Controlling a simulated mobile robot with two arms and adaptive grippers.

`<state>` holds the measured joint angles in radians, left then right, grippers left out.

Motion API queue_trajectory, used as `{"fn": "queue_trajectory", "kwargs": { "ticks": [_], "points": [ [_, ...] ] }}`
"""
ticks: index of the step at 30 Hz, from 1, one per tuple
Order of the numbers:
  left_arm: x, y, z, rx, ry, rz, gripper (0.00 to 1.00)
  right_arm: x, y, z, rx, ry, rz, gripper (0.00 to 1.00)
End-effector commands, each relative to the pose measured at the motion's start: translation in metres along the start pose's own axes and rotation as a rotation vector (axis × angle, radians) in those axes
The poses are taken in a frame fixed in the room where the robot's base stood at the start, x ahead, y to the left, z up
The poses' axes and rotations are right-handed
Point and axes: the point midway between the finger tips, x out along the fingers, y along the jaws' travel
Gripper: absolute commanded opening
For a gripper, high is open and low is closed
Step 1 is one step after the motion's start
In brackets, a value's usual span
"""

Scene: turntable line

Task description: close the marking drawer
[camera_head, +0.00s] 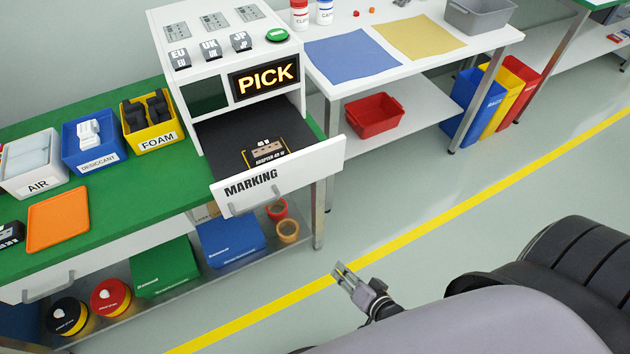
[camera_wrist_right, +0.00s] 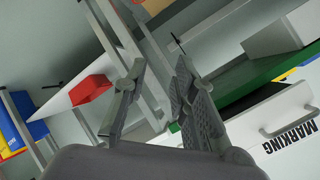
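The marking drawer (camera_head: 318,160) is pulled out of the white cabinet (camera_head: 188,95), with its white front labelled MARKING and a handle below the label. An adapter box (camera_head: 266,154) lies inside on the dark drawer floor. My right gripper (camera_head: 342,272) is in front of the drawer, to the right of and below it in the head view, apart from it. In the right wrist view my right gripper (camera_wrist_right: 157,72) has its fingers spread with nothing between them, and the drawer front (camera_wrist_right: 262,118) shows at the right edge. My left gripper is in neither view.
A green bench (camera_head: 130,200) carries bins and an orange tray (camera_head: 58,217) left of the cabinet. A white table (camera_head: 480,40) stands to the right, with a red bin (camera_head: 374,118) on its lower shelf. The floor before the drawer is clear.

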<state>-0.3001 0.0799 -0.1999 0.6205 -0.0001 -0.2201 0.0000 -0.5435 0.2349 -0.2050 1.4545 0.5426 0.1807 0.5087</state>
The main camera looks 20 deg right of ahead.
Motion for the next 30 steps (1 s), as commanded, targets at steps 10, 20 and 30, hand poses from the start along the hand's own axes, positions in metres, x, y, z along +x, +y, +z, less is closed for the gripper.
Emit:
{"fn": "queue_trajectory", "kwargs": {
  "ticks": [10,20,30],
  "points": [
    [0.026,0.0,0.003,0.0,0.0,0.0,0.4,-0.057,-0.138,-0.124,0.615,0.259,-0.419,0.0],
    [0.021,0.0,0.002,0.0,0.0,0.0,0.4,-0.052,-0.163,-0.15,0.7,0.281,-0.478,0.0],
    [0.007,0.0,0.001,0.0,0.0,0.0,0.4,0.01,-0.186,-0.179,0.697,0.28,-0.476,0.0]
  ]
}}
